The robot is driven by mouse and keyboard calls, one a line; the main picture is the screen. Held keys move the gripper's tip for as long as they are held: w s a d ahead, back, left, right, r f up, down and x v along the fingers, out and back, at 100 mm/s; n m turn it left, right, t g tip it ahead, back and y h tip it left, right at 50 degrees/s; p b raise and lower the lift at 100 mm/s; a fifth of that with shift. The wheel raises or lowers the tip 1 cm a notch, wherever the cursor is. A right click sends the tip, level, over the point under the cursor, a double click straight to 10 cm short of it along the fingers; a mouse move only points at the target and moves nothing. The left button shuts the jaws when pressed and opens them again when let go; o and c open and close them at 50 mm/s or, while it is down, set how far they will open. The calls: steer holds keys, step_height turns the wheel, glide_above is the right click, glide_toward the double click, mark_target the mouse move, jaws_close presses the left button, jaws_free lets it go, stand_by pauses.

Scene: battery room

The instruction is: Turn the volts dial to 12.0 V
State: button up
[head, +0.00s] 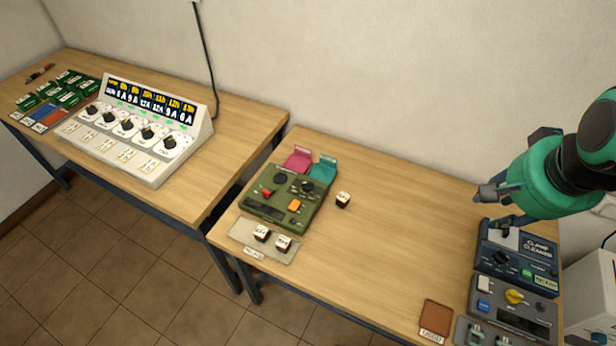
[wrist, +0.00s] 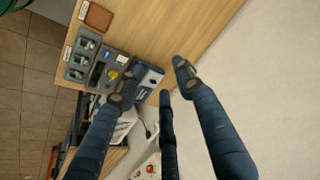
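My gripper (head: 493,205) is at the right in the head view, above the dark blue clamp cleaner box (head: 516,252). Its fingers are spread and nothing is between them; they also show apart in the wrist view (wrist: 158,80). The olive-green unit (head: 283,194) on the middle table has a black round knob (head: 306,187). A white sloped panel (head: 145,128) on the left table carries several dials. Which dial is marked volts is too small to read.
A brown pad (head: 435,316) lies at the table's front edge. A small block (head: 342,200) stands beside the green unit, and two more sit on a pale tray (head: 264,240). The middle of this table is clear. A gap separates the tables.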

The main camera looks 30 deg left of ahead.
steer(key=w+a+m+g+p, duration=0.15)
steer(key=w+a+p, duration=0.25)
steer(key=w+a, duration=0.5)
steer(key=m+g+p, duration=0.3)
steer(key=m+p, duration=0.5)
steer(key=p, duration=0.4)
glide_above(308, 184)
step_height(308, 184, down, 23)
steer(key=shift+f+h, duration=0.2)
steer(key=shift+h, duration=0.1)
steer(key=shift+f, duration=0.15)
steer(key=shift+f, duration=6.75)
jaws_close()
